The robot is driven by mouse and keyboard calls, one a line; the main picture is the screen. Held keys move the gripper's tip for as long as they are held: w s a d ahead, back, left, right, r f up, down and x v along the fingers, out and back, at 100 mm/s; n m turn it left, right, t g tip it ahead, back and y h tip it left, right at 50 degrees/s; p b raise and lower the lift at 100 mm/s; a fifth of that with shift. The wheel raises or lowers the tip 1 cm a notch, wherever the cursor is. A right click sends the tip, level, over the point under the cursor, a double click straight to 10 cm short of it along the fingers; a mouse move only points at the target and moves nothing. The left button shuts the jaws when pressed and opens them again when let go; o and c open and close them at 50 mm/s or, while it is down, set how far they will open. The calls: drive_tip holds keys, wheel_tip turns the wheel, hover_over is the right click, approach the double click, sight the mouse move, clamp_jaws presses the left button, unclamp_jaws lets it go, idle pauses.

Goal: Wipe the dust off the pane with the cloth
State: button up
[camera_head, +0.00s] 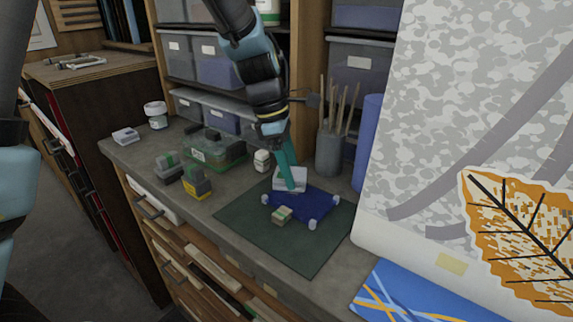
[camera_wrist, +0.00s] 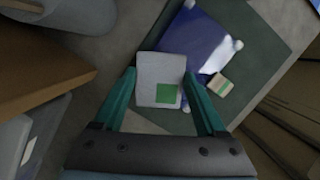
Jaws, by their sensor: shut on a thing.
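The blue pane (camera_head: 313,204) lies flat on a dark green mat (camera_head: 260,232), with pale feet at its corners. It also shows in the wrist view (camera_wrist: 186,38). My gripper (camera_head: 291,180) is over the pane's far left corner. It is shut on a pale pad with a green square, which looks like the cloth (camera_wrist: 160,72); the pad also shows in the head view (camera_head: 287,174). I cannot tell whether the pad touches the pane. A whitish patch shows on the pane in the wrist view; I cannot tell dust from glare.
A small beige block with a green band (camera_head: 282,215) sits at the pane's near edge. A brush pot (camera_head: 328,153) and blue roll (camera_head: 367,142) stand behind right. Small jars, a green case (camera_head: 213,149) and dark blocks (camera_head: 196,181) stand left. The mat's front is clear.

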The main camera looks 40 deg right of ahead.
drive_tip(key=shift+s+d+r+p, duration=0.15)
drive_tip(key=shift+s+p, duration=0.15)
drive_tip(key=shift+s, duration=0.4)
drive_tip(key=shift+s+d+f+p, duration=0.15)
drive_tip(key=shift+s+p, duration=0.1)
drive_tip(key=shift+s, duration=0.45)
drive_tip(key=shift+w, duration=0.1)
drive_tip(key=shift+w+a+f+p, duration=0.1)
drive_tip(key=shift+w+a+p, duration=0.15)
drive_tip(key=shift+w, duration=0.7)
drive_tip(key=shift+w+a+f+p, duration=0.15)
drive_tip(key=shift+w+a, duration=0.1)
drive_tip(key=shift+w, duration=0.65)
drive_tip(key=shift+r, duration=0.1)
wheel_tip(320, 180, up, 4)
drive_tip(key=p, duration=0.3)
drive_tip(key=shift+r, duration=0.95)
